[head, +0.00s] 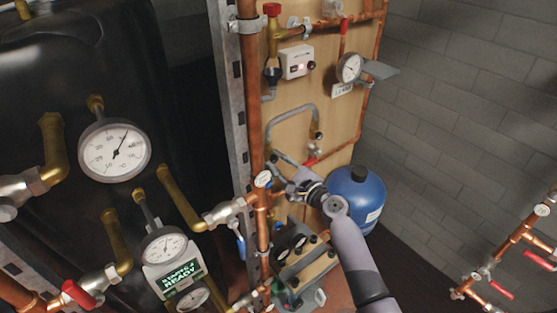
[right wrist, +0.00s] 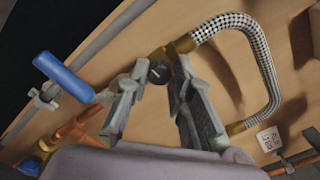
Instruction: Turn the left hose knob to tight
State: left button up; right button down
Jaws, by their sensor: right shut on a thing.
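The braided hose (right wrist: 262,70) arches across the wooden panel in the right wrist view; it shows as a grey loop in the head view (head: 296,108). My right gripper (right wrist: 157,78) is shut on this knob, one finger on each side. In the head view my right gripper (head: 285,178) reaches the panel below the hose, and the knob is hidden there. My left gripper is in neither view.
A blue lever (right wrist: 66,77) and copper pipes lie beside the fingers in the right wrist view. A blue tank (head: 357,197) stands right behind my right arm. Gauges (head: 115,150) and valves crowd the left. Open floor lies before the grey wall.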

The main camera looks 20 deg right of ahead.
jog(key=shift+m, duration=0.5)
jog(key=shift+f, duration=0.1)
jog(key=c, duration=1.4)
grip_release()
jog(key=v, duration=1.2)
